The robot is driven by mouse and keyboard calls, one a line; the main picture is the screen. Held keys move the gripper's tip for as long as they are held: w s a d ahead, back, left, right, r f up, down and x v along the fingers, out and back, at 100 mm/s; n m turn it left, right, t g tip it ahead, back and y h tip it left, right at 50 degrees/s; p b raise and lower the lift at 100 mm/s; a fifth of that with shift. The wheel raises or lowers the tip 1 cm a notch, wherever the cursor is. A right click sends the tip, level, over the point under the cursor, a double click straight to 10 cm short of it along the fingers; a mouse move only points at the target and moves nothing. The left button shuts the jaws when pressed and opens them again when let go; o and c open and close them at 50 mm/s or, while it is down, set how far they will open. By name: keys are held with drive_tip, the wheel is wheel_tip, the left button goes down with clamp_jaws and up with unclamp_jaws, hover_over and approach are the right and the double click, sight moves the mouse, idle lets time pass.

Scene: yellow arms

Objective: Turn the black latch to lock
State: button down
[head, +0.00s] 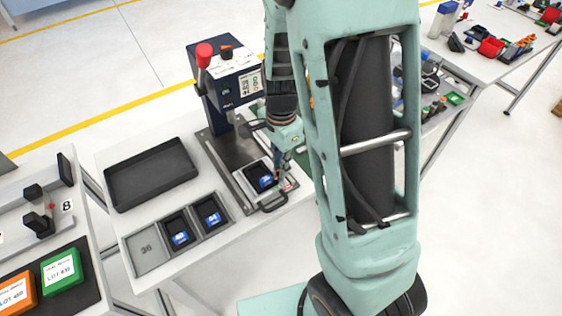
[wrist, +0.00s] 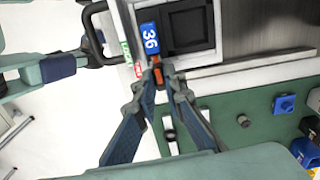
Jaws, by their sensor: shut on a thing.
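My gripper (head: 279,178) reaches down at the front right of the fixture plate on the white table. In the wrist view my gripper (wrist: 158,82) has its fingertips closed together at the fixture edge, just below the blue tag marked 36 (wrist: 150,39). The black latch is mostly hidden between the fingertips; a small orange piece shows there. Green (wrist: 125,50) and red (wrist: 138,69) labels lie just left of the fingertips. The black tray with the blue tag (head: 262,177) sits in the fixture.
A black loop handle (head: 272,203) sticks out at the fixture's front. A press with a red knob (head: 204,53) stands behind. An empty black tray (head: 150,174) and a tray rack (head: 147,253) with two blue-tagged bins lie left. Another table (head: 489,41) is at right.

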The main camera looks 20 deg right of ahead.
drive_tip(key=shift+m, duration=0.4)
drive_tip(key=c, duration=2.3)
unclamp_jaws()
wheel_tip(320, 180, up, 12)
drive_tip(key=shift+w, duration=0.1)
